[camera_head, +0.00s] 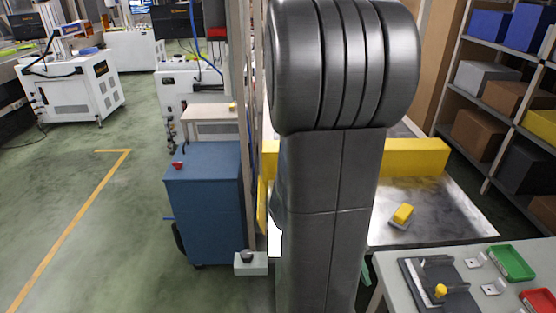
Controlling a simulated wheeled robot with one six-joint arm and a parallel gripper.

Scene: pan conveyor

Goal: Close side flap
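I cannot make out a side flap or an open box that it belongs to in the head view. My own dark grey arm stands upright in the middle of the picture and covers much of the scene behind it. My gripper is out of the picture, so its state does not show. A small white patch (274,240) shows at the left edge of my arm, but I cannot tell what it is.
A metal table (450,215) with a yellow barrier (415,157) and a yellow-and-grey object (402,215) lies right of my arm. A pale bench (400,262) holds a red tray (541,303) and green tray (512,263). Left are a blue cabinet (205,205) and open floor (70,210).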

